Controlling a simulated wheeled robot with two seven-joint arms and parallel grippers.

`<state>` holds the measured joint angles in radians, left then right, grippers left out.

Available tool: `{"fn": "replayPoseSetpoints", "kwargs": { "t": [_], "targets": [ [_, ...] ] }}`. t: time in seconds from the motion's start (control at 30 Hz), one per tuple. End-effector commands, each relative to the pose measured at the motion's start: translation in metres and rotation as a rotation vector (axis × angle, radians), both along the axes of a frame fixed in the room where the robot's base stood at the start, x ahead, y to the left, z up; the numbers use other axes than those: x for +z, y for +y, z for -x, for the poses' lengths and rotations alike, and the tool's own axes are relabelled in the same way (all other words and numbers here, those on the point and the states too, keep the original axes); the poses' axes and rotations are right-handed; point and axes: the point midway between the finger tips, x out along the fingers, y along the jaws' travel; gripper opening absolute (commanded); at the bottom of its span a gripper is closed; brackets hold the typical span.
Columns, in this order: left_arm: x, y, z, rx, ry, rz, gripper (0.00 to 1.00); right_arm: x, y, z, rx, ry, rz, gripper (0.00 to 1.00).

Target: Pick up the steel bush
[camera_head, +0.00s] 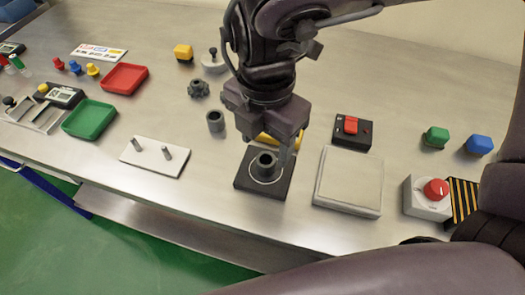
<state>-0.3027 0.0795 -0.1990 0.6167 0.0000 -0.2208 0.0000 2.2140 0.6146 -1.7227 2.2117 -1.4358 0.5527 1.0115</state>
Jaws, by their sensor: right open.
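A dark grey hollow cylinder (265,164), which looks like a steel bush, stands upright at the middle of a black square plate with a pale ring (246,182). A second short grey hollow cylinder (215,121) stands on the table to the left; I cannot tell for certain which one the task names. My right gripper (267,147) points down just above and behind the cylinder on the plate. It is open. Whether its fingers touch the cylinder cannot be told. My left gripper is not in view.
A yellow object (265,138) is partly hidden behind my right gripper. A white plate with two pegs (150,163) lies left, a pale square block (349,183) right. Red (124,78) and green trays (90,119) stand left.

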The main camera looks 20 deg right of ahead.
Motion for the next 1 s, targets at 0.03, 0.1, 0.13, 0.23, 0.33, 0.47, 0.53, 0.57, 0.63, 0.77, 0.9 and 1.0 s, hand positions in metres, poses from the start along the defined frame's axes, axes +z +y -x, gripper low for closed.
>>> {"fn": "replayPoseSetpoints", "kwargs": {
  "t": [0.03,0.1,0.13,0.23,0.33,0.47,0.53,0.57,0.63,0.77,0.9,1.0],
  "targets": [
    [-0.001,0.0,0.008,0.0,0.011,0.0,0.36,-0.006,0.0,0.001,0.001,0.003,-0.001,0.58],
    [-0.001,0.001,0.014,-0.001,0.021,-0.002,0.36,-0.013,-0.001,0.0,0.001,0.002,0.001,0.58],
    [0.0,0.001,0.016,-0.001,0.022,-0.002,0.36,-0.017,-0.001,0.0,0.001,0.002,0.0,0.58],
    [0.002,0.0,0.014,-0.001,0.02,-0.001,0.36,-0.032,-0.003,-0.001,0.0,0.003,0.002,0.58],
    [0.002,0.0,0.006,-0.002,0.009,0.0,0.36,-0.048,-0.003,-0.002,0.001,0.002,0.0,0.58],
    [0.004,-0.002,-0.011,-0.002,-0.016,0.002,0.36,-0.058,-0.002,-0.002,0.0,0.002,-0.003,0.58],
    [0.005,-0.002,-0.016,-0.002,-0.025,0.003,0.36,-0.059,-0.002,-0.002,0.0,0.001,-0.003,0.58],
    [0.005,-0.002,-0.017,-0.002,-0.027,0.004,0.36,-0.059,-0.002,-0.002,0.0,0.001,-0.003,0.58],
    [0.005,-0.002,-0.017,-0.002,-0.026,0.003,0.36,-0.059,-0.002,-0.002,0.0,0.001,-0.003,0.58],
    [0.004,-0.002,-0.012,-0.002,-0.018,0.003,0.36,-0.059,-0.002,-0.002,0.0,0.001,-0.003,0.5],
    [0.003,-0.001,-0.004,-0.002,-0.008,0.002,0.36,-0.059,-0.002,-0.002,0.0,0.001,-0.003,0.32],
    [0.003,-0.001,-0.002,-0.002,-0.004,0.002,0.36,-0.059,-0.002,-0.002,0.0,0.001,-0.003,0.19]
  ]
}}
